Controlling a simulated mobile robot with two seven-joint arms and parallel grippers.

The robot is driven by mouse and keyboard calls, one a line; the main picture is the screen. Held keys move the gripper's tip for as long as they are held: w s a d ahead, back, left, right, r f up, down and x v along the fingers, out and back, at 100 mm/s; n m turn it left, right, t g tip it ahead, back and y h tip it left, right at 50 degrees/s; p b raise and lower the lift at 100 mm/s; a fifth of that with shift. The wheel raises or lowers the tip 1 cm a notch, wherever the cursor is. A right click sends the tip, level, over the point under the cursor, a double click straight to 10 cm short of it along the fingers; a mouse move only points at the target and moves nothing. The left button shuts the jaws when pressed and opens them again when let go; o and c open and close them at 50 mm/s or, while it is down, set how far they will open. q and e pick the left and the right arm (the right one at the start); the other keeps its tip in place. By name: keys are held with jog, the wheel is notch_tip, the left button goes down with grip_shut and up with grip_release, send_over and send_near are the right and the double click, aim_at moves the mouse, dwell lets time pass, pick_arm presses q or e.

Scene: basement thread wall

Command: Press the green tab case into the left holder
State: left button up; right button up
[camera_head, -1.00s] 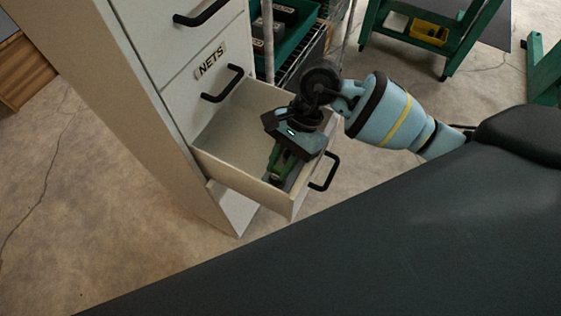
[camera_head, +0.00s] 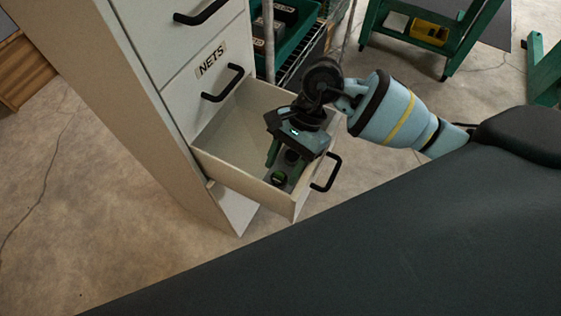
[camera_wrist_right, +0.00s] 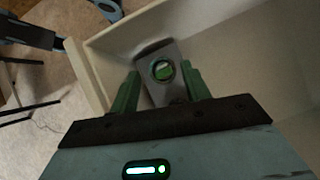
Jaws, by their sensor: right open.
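The green tab case (camera_head: 279,178) shows as a small round green face in a grey holder block (camera_head: 289,172) inside the open drawer. In the right wrist view the green case (camera_wrist_right: 163,70) sits in a round opening of the grey block (camera_wrist_right: 150,50). A second, dark round spot shows farther back on the block, partly under my gripper. My right gripper (camera_head: 285,155) is over the block, pointing down into the drawer. Its green fingers are apart on either side of the case, with nothing clamped between them. I cannot tell how deep the case sits. My left gripper is out of view.
The cabinet (camera_head: 170,110) with a NETS label stands at the left. A shelf with a green bin (camera_head: 290,45) is behind. The drawer's rear-left floor is empty.

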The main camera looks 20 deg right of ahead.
jog(key=v, duration=0.7)
jog(key=shift+r, duration=0.35)
jog(key=shift+w, duration=0.15)
